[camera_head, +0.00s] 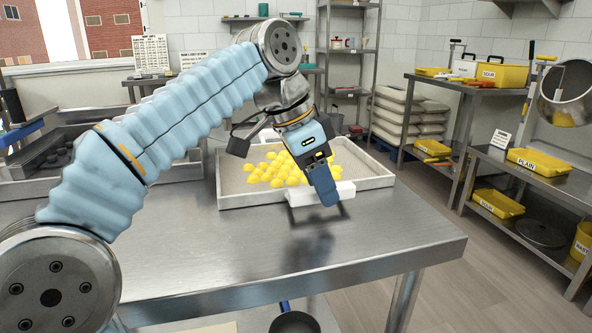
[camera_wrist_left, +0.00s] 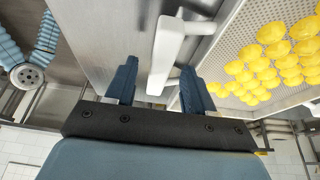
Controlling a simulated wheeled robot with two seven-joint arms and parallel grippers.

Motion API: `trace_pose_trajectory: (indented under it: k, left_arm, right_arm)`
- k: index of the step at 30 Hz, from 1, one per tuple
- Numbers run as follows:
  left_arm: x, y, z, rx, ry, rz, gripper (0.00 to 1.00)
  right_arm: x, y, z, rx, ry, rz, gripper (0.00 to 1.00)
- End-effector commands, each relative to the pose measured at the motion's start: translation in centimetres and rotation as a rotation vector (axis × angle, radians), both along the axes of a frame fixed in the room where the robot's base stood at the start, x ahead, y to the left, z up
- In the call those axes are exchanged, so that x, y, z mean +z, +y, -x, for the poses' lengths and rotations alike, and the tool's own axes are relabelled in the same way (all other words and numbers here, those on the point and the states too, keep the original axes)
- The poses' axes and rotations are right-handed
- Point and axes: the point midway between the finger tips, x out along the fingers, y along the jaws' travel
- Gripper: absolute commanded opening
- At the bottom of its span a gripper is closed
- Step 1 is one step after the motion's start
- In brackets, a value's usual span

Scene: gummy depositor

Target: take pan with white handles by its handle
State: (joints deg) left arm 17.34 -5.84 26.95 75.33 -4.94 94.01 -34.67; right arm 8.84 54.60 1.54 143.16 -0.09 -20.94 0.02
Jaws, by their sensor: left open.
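The shallow metal pan (camera_head: 250,200) lies on the steel table with many yellow gummies (camera_head: 275,170) in it. A white handle (camera_head: 300,198) sticks out from its near side. My left gripper (camera_head: 328,198) is above this handle, pointing down, and partly covers it. In the left wrist view, the open blue fingers (camera_wrist_left: 159,88) stand on either side of the white handle (camera_wrist_left: 163,55), with gaps to it. The pan's perforated floor (camera_wrist_left: 228,52) shows there on the right. I cannot tell how high the fingertips are above the handle. My right gripper is not seen.
The steel table (camera_head: 390,237) is clear in front of the pan. A grey machine (camera_head: 185,180) stands left of the pan. Shelves with yellow trays (camera_head: 535,160) and a tilted metal drum (camera_head: 566,95) are at the right. A dark round thing (camera_head: 295,323) shows below the table's front edge.

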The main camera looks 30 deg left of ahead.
Motion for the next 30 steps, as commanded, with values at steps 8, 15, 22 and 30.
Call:
trace_pose_trajectory:
  k: [8,15,22,30]
  left_arm:
    - [-1.53,-0.42,-0.47,0.000,-0.002,0.001,0.53]
    - [-1.52,-0.42,-0.47,0.000,-0.001,0.000,0.32]
    - [-1.51,-0.41,-0.46,0.000,-0.001,0.000,0.00]
    - [-1.44,-0.41,-0.46,0.000,-0.003,0.000,0.00]
  right_arm:
    - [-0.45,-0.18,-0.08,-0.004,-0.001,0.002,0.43]
    - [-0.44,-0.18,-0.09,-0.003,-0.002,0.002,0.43]
    - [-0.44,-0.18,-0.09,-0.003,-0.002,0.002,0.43]
    - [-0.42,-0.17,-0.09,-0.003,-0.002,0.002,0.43]
